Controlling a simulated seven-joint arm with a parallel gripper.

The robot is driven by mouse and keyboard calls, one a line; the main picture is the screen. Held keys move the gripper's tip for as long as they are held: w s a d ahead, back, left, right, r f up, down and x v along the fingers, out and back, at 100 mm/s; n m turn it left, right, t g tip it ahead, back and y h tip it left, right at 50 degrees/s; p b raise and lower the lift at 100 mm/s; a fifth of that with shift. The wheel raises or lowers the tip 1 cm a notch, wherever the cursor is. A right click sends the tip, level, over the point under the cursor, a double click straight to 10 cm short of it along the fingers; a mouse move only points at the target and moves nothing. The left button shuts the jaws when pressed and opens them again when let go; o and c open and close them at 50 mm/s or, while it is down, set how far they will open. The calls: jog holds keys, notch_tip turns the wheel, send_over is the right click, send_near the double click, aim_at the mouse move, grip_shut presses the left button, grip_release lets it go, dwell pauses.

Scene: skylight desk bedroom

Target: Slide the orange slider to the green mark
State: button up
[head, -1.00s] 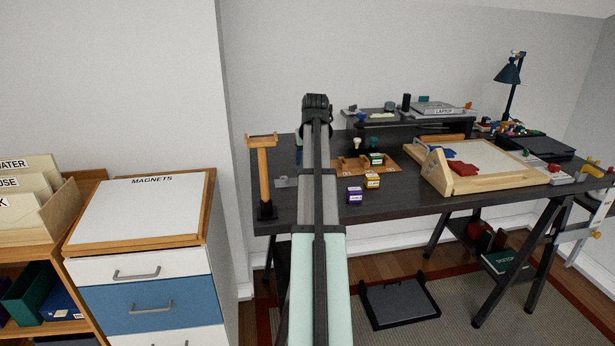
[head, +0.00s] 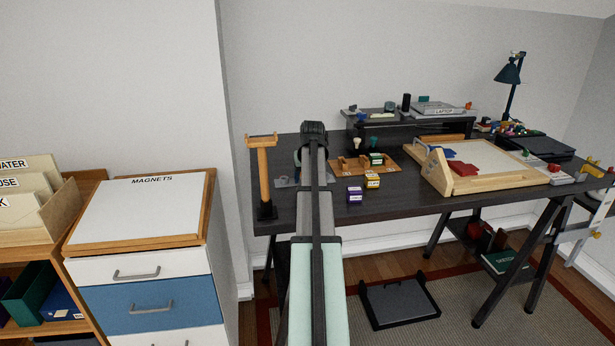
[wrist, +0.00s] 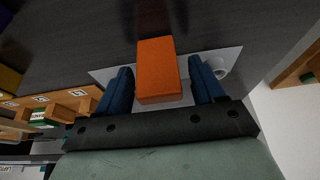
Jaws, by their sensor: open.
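The orange slider (wrist: 157,68) is a block on a pale grey plate (wrist: 232,58) in the wrist view. My gripper (wrist: 161,86) is open, with one blue finger on each side of the slider. Narrow gaps seem to show between fingers and block, so I cannot tell whether either touches. I cannot make out the green mark in either view.
A wooden stand (head: 264,175) rises left of the plate. A wooden tray (head: 343,167), a purple box (head: 355,194) and a yellow box (head: 372,180) are to the right. A sloped wooden board (head: 485,182) stands farther right. The desk's front strip (head: 400,207) is clear.

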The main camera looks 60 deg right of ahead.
grip_shut()
jog(key=shift+s+d, duration=2.8)
jog(key=shift+s, duration=0.05)
jog(key=shift+c, duration=1.3)
grip_release()
jog(key=shift+s+d, duration=0.1)
jog(key=shift+o, duration=1.3)
jog(key=v, duration=1.4)
